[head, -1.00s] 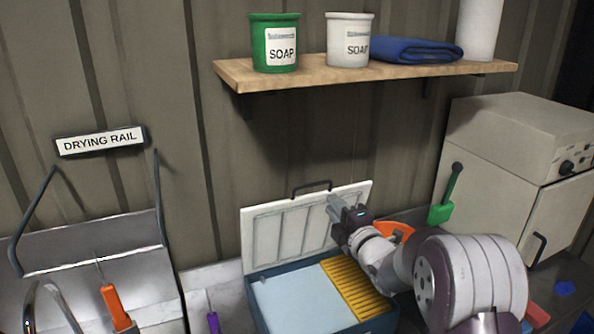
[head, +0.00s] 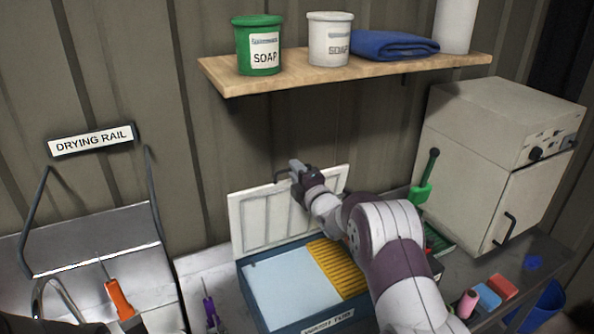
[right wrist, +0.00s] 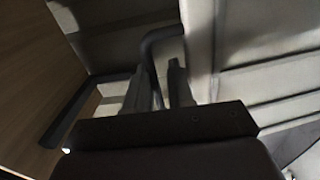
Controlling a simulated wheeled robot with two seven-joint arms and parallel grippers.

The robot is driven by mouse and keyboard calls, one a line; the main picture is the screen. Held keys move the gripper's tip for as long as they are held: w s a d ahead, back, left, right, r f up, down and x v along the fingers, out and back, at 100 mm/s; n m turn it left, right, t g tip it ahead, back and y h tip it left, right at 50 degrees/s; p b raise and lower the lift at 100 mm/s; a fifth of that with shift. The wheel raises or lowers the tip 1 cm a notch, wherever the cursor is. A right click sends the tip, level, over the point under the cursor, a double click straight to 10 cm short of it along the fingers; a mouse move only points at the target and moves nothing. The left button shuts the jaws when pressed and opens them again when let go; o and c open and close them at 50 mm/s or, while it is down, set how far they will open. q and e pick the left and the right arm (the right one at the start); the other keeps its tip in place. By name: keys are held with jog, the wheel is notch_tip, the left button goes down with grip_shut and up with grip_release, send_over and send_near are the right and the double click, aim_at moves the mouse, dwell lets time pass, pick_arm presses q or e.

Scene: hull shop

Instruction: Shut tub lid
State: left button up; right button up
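The blue tub (head: 270,310) stands on the bench with a yellow slatted insert (head: 338,268) at its right side. Its white panelled lid (head: 262,222) stands raised at the back, leaning near the wall. My right gripper (head: 293,170) is at the lid's top edge, at the dark lid handle. In the right wrist view, the dark bent handle (right wrist: 149,60) runs down by the fingers (right wrist: 158,90), which are close together. Whether they press on it is unclear. The lid's pale face (right wrist: 270,70) fills the right of that view.
A wooden shelf (head: 345,73) with soap tubs and a blue towel hangs above the lid. A beige cabinet (head: 480,170) stands at the right, with coloured blocks (head: 488,296) in front. A metal sink (head: 95,250) and orange-handled tool (head: 118,300) are at left.

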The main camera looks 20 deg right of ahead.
grip_shut()
jog(key=shift+s, duration=0.3)
jog(key=shift+w+f, duration=0.1)
jog(key=shift+f, duration=0.05)
